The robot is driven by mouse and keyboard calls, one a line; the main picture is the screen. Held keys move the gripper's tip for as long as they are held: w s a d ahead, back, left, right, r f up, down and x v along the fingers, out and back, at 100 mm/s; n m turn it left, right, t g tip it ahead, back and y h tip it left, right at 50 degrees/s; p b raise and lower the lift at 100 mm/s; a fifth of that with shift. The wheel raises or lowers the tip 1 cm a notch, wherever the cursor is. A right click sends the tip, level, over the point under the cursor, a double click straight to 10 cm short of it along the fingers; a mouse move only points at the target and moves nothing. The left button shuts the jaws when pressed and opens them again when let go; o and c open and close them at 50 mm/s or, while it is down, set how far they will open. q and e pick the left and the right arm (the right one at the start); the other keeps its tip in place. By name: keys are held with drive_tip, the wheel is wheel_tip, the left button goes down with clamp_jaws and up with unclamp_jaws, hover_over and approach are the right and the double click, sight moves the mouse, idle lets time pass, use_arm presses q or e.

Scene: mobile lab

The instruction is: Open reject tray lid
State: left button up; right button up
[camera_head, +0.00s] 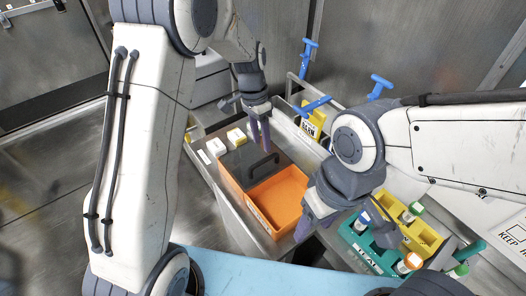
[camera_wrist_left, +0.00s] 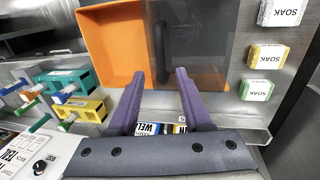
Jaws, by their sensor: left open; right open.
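The reject tray is an orange open-topped box (camera_head: 283,203) on the metal bench, also in the left wrist view (camera_wrist_left: 110,45). Its dark grey lid (camera_head: 241,160) covers the far half; the near half is uncovered and looks empty. The lid (camera_wrist_left: 205,35) has a dark handle (camera_head: 263,167) along its edge by the opening, also in the left wrist view (camera_wrist_left: 159,50). My left gripper (camera_head: 261,138) is open and empty beside the tray's far side, its fingers (camera_wrist_left: 162,75) pointing toward the handle, apart from it. My right gripper (camera_head: 311,222) is open at the tray's right side, partly overlapping it in view.
Several small SOAK blocks (camera_head: 216,147) lie beyond the tray's left. A yellow rack (camera_head: 420,235) and a green rack (camera_head: 361,247) with capped tubes stand to the right. Blue-handled levers (camera_head: 381,82) rise behind. A light blue surface (camera_head: 270,272) lies in front.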

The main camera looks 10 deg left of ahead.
use_arm(q)
drive_tip(key=shift+w+a+r, duration=0.15)
drive_tip(key=shift+r, duration=1)
drive_tip(key=shift+w+a+r, duration=0.15)
drive_tip(key=shift+r, duration=0.95)
drive_tip(key=s+d+r, duration=0.4)
drive_tip(key=s+d, duration=0.2)
drive_tip(key=s, duration=0.5)
drive_tip(key=s+n+t, duration=0.1)
drive_tip(key=s, duration=1.5)
drive_tip(key=shift+s+a+f+n+t+y, duration=0.2)
drive_tip(key=shift+s+a+n+t+y, duration=0.15)
drive_tip(key=shift+a, duration=0.1)
